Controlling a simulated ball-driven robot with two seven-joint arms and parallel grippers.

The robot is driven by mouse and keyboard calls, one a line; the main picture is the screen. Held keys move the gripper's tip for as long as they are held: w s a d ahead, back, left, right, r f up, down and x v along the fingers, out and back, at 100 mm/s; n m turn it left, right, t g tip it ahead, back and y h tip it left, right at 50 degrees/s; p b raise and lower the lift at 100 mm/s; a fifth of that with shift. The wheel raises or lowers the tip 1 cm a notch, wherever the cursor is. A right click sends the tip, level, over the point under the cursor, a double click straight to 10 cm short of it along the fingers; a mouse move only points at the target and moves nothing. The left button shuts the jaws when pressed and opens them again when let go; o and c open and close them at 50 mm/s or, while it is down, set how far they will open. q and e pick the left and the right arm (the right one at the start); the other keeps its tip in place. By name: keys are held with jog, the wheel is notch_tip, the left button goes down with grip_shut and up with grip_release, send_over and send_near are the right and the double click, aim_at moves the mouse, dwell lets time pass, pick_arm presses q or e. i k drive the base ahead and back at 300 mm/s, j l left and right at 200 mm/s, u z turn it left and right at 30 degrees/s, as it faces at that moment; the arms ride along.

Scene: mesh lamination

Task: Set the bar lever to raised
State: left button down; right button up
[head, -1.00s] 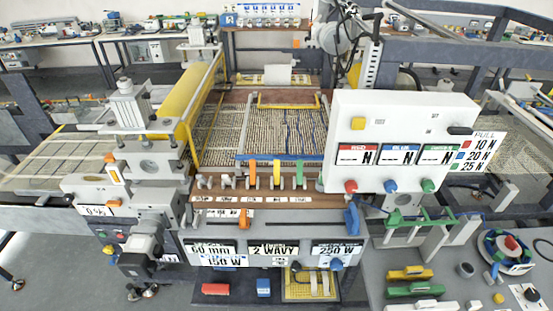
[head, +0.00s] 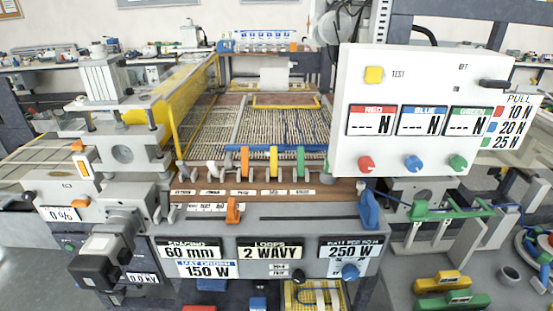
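A row of small levers stands on the brown rail of the machine: two grey ones (head: 183,172) at the left, then an orange lever (head: 244,162), a yellow lever (head: 273,160) and a green lever (head: 300,161). The three coloured ones stand upright. Small labels (head: 243,193) lie below them, too small to read surely, so I cannot tell which is the bar lever. A separate orange lever (head: 233,211) sits lower on the grey front, and a larger blue lever (head: 369,210) stands at its right end. Neither of my grippers is in view.
A white panel (head: 400,145) with dashed displays and red, blue and green knobs stands at the right. A grey block assembly (head: 120,155) with a yellow beam (head: 180,85) is at the left. A mesh bed (head: 280,128) lies behind the levers. Space before the levers looks clear.

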aim_at(273, 150)
jog(key=z, duration=1.65)
jog(key=k+j, duration=0.15)
jog(key=k, duration=0.2)
jog(key=k+j, duration=0.2)
jog(key=k, duration=0.15)
jog(key=k+j, duration=0.15)
jog(key=k, duration=0.2)
